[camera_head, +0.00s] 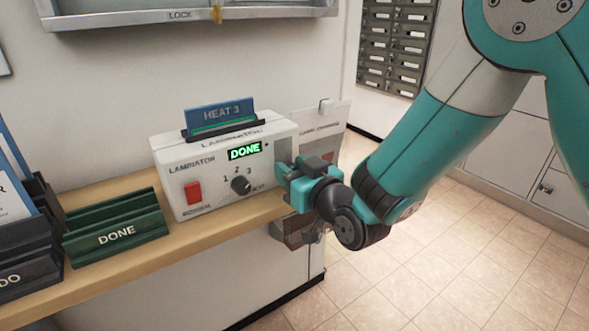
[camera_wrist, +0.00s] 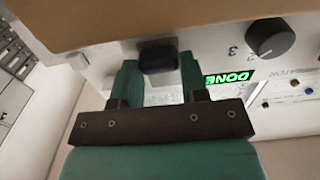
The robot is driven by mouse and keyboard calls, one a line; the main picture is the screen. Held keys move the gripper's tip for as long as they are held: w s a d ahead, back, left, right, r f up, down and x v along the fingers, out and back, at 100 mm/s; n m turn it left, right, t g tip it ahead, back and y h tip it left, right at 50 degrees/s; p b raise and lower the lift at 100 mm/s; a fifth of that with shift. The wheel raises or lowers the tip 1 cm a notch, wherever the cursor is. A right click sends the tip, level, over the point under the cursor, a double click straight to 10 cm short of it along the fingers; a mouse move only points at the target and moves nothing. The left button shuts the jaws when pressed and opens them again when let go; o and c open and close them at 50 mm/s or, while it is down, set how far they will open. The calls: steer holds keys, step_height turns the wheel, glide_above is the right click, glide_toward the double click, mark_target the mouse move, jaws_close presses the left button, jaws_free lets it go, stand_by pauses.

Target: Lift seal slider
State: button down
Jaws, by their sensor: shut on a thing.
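The laminator (camera_head: 225,165) is a white box on the wooden shelf, with a lit green DONE display. My gripper (camera_head: 284,172) is at the right end of its front face. In the wrist view, my gripper's two teal fingers (camera_wrist: 159,72) are shut on a dark rounded knob, which I take to be the seal slider (camera_wrist: 158,55). The fingers and wrist hide the slider in the head view, and I cannot read its height or label.
A red switch (camera_head: 193,192) and a black dial (camera_head: 241,185) are left of my gripper. A blue HEAT 3 card (camera_head: 219,113) stands on the laminator. A green DONE rack (camera_head: 115,235) is on the shelf (camera_head: 150,262). A clear holder (camera_head: 322,125) hangs behind. Open floor lies at the right.

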mark_target(283, 138)
step_height(283, 138, up, 6)
steer(key=p, duration=0.3)
steer(key=shift+f+p, duration=0.2)
steer(key=shift+p, duration=0.15)
steer(key=shift+f, duration=0.1)
steer(key=c, duration=0.7)
jaws_free()
steer(key=shift+o, duration=0.3)
